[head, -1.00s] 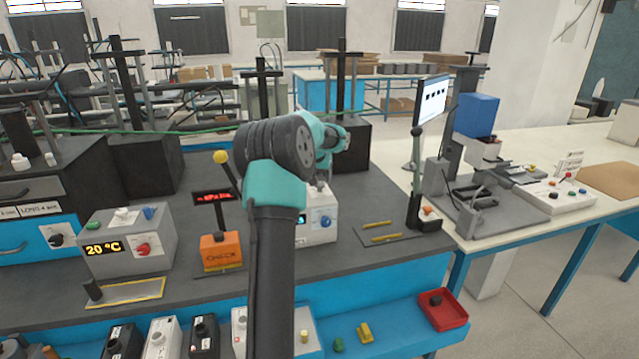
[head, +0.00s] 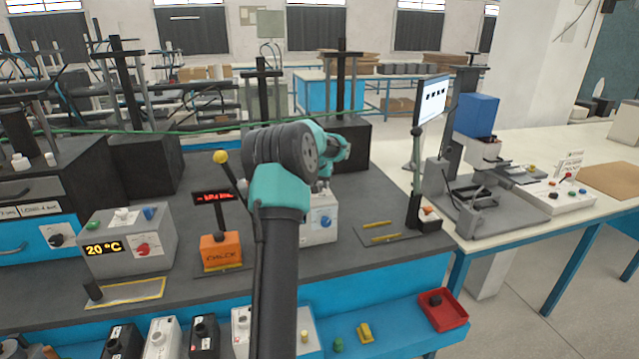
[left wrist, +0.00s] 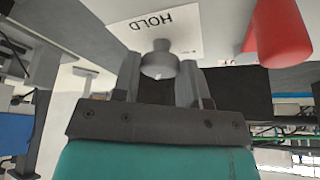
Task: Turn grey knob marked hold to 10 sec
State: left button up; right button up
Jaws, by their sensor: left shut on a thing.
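The grey knob (left wrist: 158,66) stands out from a pale panel printed HOLD (left wrist: 152,20), which appears upside down in the left wrist view. My left gripper (left wrist: 160,72) is shut on this knob, with one dark finger on each side. Its pointer and any 10 sec mark cannot be made out. In the head view, my left arm reaches over a light grey box (head: 322,230) with a blue knob (head: 326,221). My wrist hides part of this box and its grey knob. My right gripper is not in view.
A red knob (left wrist: 280,35) is close beside the grey one in the left wrist view. An orange CHECK box (head: 221,253) with a yellow-tipped lever (head: 220,157) stands left of my arm.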

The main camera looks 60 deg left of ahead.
pick_arm(q)
jog(key=shift+c, duration=1.1)
jog(key=shift+m, duration=0.3)
jog(key=shift+m+t+h, duration=0.3)
jog(key=shift+m+h, duration=0.2)
jog(key=shift+m, duration=0.7)
jog(key=o, duration=0.9)
